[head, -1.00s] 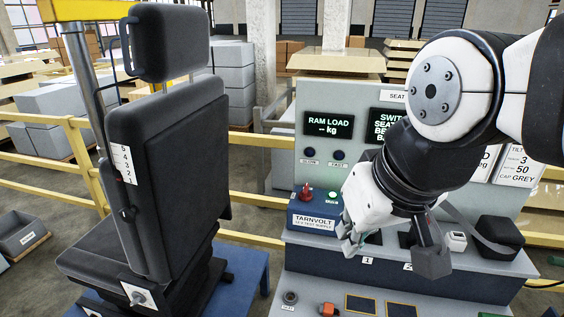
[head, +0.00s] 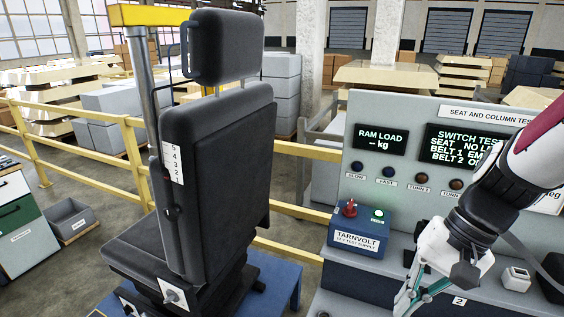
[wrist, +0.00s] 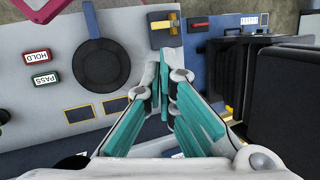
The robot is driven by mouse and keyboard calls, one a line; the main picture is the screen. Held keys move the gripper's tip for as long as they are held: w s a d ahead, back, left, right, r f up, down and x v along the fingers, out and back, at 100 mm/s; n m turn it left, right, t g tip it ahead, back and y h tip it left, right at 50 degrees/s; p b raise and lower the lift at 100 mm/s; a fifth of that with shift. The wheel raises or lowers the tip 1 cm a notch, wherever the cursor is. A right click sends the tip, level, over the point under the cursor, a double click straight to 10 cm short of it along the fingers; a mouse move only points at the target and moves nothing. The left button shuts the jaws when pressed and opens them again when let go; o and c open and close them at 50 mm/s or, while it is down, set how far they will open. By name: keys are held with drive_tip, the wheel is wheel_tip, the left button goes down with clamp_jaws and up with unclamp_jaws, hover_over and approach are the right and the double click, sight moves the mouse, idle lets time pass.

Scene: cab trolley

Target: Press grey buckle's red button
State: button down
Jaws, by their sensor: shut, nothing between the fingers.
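A small pale grey block (head: 516,279) stands on the bench ledge at the right of the head view, and may be the grey buckle. I cannot make out a red button on it. My gripper (head: 412,298) is shut and empty, pointing down over the bench front, left of that block and apart from it. In the wrist view its teal-padded fingers (wrist: 164,80) come together over the bench. No buckle is clear in the wrist view.
A blue supply box (head: 357,228) with a red knob stands left of my gripper. A black seat (head: 215,170) stands further left. A dark round dish (wrist: 101,65), HOLD (wrist: 37,56) and PASS (wrist: 45,79) labels, and a yellow-and-black item (wrist: 164,24) lie below.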

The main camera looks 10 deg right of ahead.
drive_tip(key=w+d+f+m+t+y+b, duration=0.2)
drive_tip(key=w+d+f+m+t+y, duration=0.1)
drive_tip(key=d+f+m+t+y, duration=0.55)
drive_tip(key=s+d+m+t+h+b, duration=0.1)
drive_tip(key=s+d+m+t+h, duration=0.1)
drive_tip(key=d+m+t+h, duration=0.6)
drive_tip(key=d+m+t, duration=0.4)
drive_tip(key=d, duration=0.2)
drive_tip(key=shift+r+h, duration=0.2)
drive_tip(key=shift+h, duration=0.15)
drive_tip(key=shift+s+t, duration=0.1)
drive_tip(key=shift+t, duration=0.15)
drive_tip(key=w+d+b, duration=0.3)
drive_tip(key=w+d, duration=0.1)
drive_tip(key=w, duration=0.3)
drive_tip(key=shift+w+d, duration=0.3)
drive_tip(key=shift+w+d, duration=0.1)
idle(0.7)
drive_tip(key=shift+w+d, duration=0.1)
drive_tip(key=shift+w, duration=0.15)
